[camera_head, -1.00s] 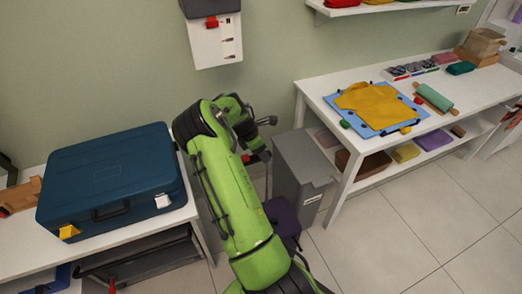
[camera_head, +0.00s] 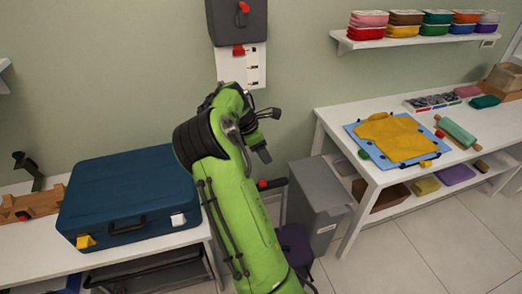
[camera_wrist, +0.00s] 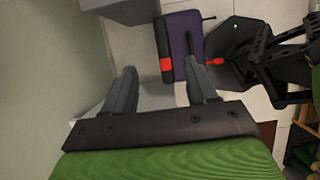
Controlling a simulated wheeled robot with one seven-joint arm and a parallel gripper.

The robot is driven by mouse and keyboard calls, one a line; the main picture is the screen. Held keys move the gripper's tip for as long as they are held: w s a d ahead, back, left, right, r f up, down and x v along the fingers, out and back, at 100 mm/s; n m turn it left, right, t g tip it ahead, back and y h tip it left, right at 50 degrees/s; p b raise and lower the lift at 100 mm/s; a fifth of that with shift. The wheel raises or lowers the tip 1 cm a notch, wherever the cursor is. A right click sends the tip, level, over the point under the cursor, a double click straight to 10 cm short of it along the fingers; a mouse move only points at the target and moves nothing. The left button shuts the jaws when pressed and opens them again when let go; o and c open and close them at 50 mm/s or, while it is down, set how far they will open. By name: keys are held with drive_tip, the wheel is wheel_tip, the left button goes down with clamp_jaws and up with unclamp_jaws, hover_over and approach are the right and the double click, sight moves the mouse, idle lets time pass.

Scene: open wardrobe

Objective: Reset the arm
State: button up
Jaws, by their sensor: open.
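My green arm rises in the middle of the head view, in front of the wall between the two tables. My gripper (camera_head: 267,135) is at its upper end, turned partly away. In the wrist view my gripper (camera_wrist: 160,92) shows two dark fingers spread apart with nothing between them. It hangs in free air, apart from the tables and the grey bin. The far side of the gripper is partly hidden in the head view.
A blue case (camera_head: 128,195) lies on the left table. A grey bin (camera_head: 318,195) stands right of my arm, beside the right table (camera_head: 335,118) with a yellow cloth (camera_head: 395,138). A dark wall box (camera_head: 237,22) hangs above. A purple object (camera_wrist: 182,42) is below the fingers.

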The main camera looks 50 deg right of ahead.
drive_tip(key=s+a+r+m+t+y, duration=0.2)
drive_tip(key=s+a+r+m+t, duration=0.15)
drive_tip(key=a+r, duration=0.45)
drive_tip(key=s+a+r+m+t+y, duration=0.2)
drive_tip(key=a+r+m, duration=0.2)
drive_tip(key=a, duration=0.8)
drive_tip(key=s+a+m+t, duration=0.2)
drive_tip(key=s+a+m, duration=0.2)
drive_tip(key=s+a, duration=0.8)
drive_tip(key=s, duration=0.2)
drive_tip(key=shift+s+m, duration=0.35)
drive_tip(key=shift+a+r, duration=0.1)
